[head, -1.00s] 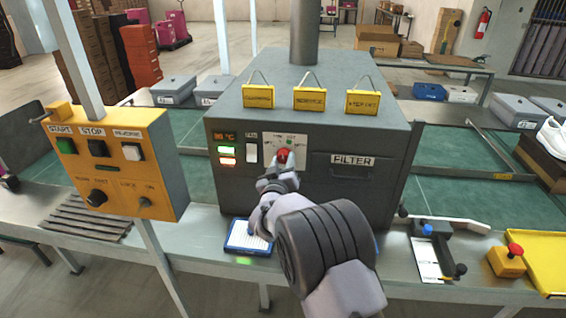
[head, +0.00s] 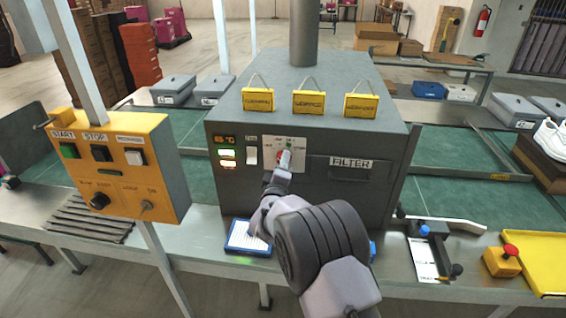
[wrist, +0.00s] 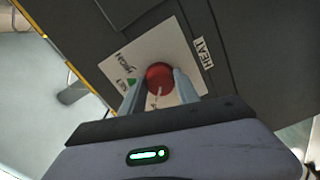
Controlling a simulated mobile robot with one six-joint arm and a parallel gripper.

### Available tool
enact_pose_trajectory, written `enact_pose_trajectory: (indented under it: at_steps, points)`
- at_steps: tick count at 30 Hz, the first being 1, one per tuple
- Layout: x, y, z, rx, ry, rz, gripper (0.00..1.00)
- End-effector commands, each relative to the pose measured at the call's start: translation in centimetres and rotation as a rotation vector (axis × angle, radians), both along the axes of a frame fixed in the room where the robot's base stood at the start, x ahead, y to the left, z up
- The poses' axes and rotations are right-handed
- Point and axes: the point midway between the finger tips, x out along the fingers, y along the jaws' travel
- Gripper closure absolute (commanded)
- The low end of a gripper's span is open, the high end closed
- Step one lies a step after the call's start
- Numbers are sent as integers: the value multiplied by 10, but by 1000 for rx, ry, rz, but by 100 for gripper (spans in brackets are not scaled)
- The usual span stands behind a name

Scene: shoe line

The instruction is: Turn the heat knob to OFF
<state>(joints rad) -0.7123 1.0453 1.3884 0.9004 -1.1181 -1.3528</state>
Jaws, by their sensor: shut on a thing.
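The heat knob (wrist: 160,77) is round and red with a white pointer line, on a white dial plate (wrist: 133,62) on the grey oven's front. In the wrist view its pointer line runs toward my gripper's body. The plate reads HIGH and SET beside a green mark, and a HEAT label (wrist: 203,53) is next to it. My gripper (wrist: 153,88) is shut on the knob, one finger on each side. In the head view my gripper (head: 287,160) partly covers the knob (head: 281,156). The OFF mark cannot be made out.
The grey oven (head: 365,205) has a small display (head: 226,140), a white switch (head: 251,155) and a FILTER handle. A yellow START/STOP panel (head: 120,185) stands left. A blue-edged card (head: 248,238) lies below. A red-button box (head: 503,260) sits at right.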

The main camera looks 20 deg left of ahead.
Motion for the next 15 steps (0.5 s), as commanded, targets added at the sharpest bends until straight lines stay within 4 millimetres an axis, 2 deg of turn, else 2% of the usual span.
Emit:
enact_pose_trajectory:
  at_steps: [15]
  points:
    - [0, 0, 1, -125, -31, 0, 100]
